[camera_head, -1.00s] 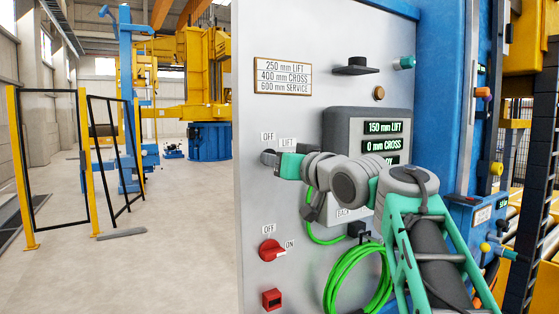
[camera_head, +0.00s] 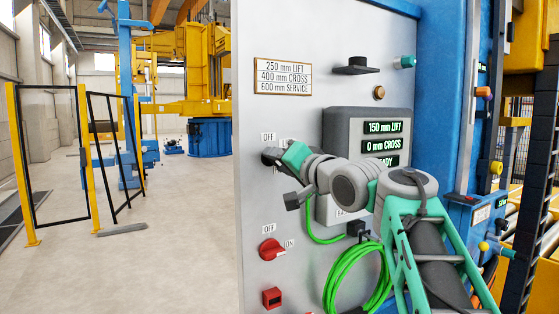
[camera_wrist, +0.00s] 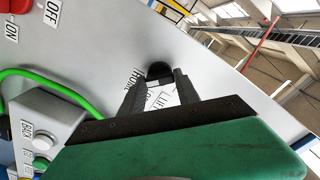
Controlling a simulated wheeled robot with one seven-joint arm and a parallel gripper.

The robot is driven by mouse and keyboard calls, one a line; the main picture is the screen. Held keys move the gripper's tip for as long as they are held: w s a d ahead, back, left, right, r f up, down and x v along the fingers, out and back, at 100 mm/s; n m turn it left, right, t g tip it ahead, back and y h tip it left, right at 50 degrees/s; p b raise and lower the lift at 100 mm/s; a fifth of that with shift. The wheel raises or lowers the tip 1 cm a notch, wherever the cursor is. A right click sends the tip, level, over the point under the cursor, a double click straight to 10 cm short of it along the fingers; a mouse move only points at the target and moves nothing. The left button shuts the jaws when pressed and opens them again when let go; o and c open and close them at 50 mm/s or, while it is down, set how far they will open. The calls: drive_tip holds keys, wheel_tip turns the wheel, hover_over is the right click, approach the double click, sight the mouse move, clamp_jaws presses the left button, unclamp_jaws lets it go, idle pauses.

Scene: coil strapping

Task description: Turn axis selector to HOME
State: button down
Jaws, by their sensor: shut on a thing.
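The axis selector (camera_wrist: 159,70) is a dark knob on the grey control panel (camera_head: 290,30), seen in the wrist view between the finger ends. LIFT and HOME labels show beside it, partly covered by the fingers. My gripper (camera_head: 273,157) is shut on the selector at the panel's left side, just below the OFF label. In the wrist view my gripper (camera_wrist: 158,80) has one dark finger on each side of the knob. In the head view my gripper hides the knob and most of the LIFT label; its pointing direction cannot be told.
Below the gripper are a red OFF/ON switch (camera_head: 270,249), a red square button (camera_head: 271,298) and a coiled green cable (camera_head: 357,280). Open floor (camera_head: 170,230) lies left.

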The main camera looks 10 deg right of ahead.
idle(0.4)
drive_tip(key=c, duration=0.9)
unclamp_jaws()
drive_tip(key=b+v, duration=0.2)
drive_tip(key=v, duration=0.5)
drive_tip(key=shift+s+d, duration=0.1)
drive_tip(key=shift+s, duration=0.25)
